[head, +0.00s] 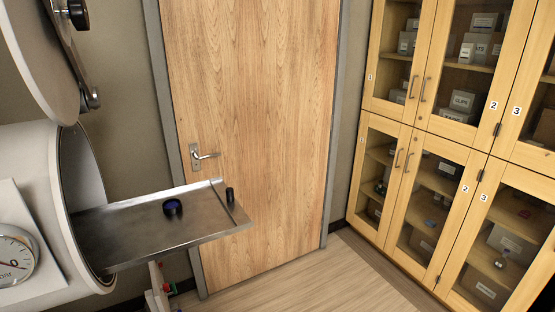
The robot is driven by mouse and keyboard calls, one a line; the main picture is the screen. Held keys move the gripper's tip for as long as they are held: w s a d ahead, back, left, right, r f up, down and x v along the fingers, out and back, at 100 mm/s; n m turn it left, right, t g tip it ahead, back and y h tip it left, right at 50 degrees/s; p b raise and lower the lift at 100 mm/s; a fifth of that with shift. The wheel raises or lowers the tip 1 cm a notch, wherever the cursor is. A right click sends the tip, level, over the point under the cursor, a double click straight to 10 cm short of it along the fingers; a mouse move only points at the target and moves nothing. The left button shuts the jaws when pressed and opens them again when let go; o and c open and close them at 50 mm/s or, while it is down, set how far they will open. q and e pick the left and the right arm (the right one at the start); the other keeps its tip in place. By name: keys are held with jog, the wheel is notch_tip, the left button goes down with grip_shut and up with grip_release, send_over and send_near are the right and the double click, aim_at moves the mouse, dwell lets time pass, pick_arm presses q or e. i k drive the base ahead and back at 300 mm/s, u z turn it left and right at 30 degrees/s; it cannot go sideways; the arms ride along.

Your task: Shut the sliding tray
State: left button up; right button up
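The sliding tray (140,232) is a flat metal tray at the left of the head view. It sticks far out to the right from the round opening of a white cylindrical chamber (30,150). A small dark blue round object (172,208) lies on the tray. A small black upright knob or cylinder (229,195) stands near its outer end. The chamber's round door (42,60) is swung up and open above the opening. Neither of my grippers is in view.
A wooden door (250,110) with a metal handle (200,156) stands behind the tray. Wood cabinets (410,130) with glass doors line the right side, holding boxes. A gauge (15,258) is on the chamber's left part. The floor (340,280) at the lower middle is clear.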

aim_at(116, 237)
jog(key=z, duration=2)
jog(key=i, duration=1.5)
jog(key=u, duration=3.5)
jog(key=k, duration=0.55)
jog(key=u, duration=0.7)
jog(key=i, duration=1.1)
jog(key=z, duration=0.2)
